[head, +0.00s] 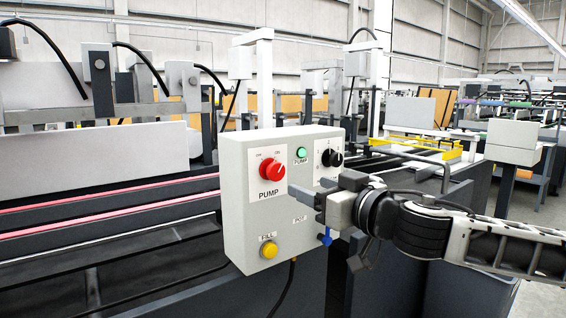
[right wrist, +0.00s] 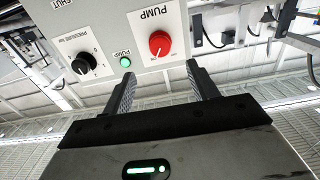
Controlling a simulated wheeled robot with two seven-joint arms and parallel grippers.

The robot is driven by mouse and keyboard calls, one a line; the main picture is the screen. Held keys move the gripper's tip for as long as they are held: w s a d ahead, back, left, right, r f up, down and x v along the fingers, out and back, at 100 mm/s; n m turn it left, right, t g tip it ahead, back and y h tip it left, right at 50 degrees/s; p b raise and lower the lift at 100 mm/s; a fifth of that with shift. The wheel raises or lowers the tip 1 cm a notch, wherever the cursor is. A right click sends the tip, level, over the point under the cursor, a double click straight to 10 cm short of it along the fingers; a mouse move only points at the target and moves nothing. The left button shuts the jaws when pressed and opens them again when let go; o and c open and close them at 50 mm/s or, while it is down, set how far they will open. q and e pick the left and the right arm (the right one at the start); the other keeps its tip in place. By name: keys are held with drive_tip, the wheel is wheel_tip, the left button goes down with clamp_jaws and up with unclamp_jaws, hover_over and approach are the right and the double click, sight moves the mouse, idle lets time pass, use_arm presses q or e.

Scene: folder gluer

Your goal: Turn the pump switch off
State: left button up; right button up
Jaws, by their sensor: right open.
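The pump switch is a round red knob (head: 272,169) on a white plate marked PUMP, at the upper left of the grey control box. It also shows in the right wrist view (right wrist: 159,43), upper middle. I cannot tell its setting for sure. A green pump lamp (head: 302,153) sits to its right and looks lit. My right gripper (head: 304,194) is in front of the box, right of and below the red knob in the head view. In the wrist view its two fingers are apart, with nothing between them, and the knob shows beyond the tips. My left gripper is out of view.
The control box (head: 233,215) also carries a black pressure knob (head: 332,157), a yellow FILL button (head: 269,249) and a blue handle (head: 326,237) near its lower right edge. A cable hangs below. Machine rails with red strips (head: 120,199) run behind on the left.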

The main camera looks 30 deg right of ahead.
sight(278, 174)
drive_tip(key=w+p, duration=0.1)
drive_tip(key=w, duration=0.2)
drive_tip(key=w+a+p, duration=0.1)
drive_tip(key=w, duration=0.2)
drive_tip(key=w+p, duration=0.1)
drive_tip(key=w, duration=0.3)
drive_tip(key=shift+w+a+p, duration=0.1)
drive_tip(key=shift+a+p, duration=0.1)
drive_tip(key=shift+p, duration=0.1)
drive_tip(key=c, duration=1)
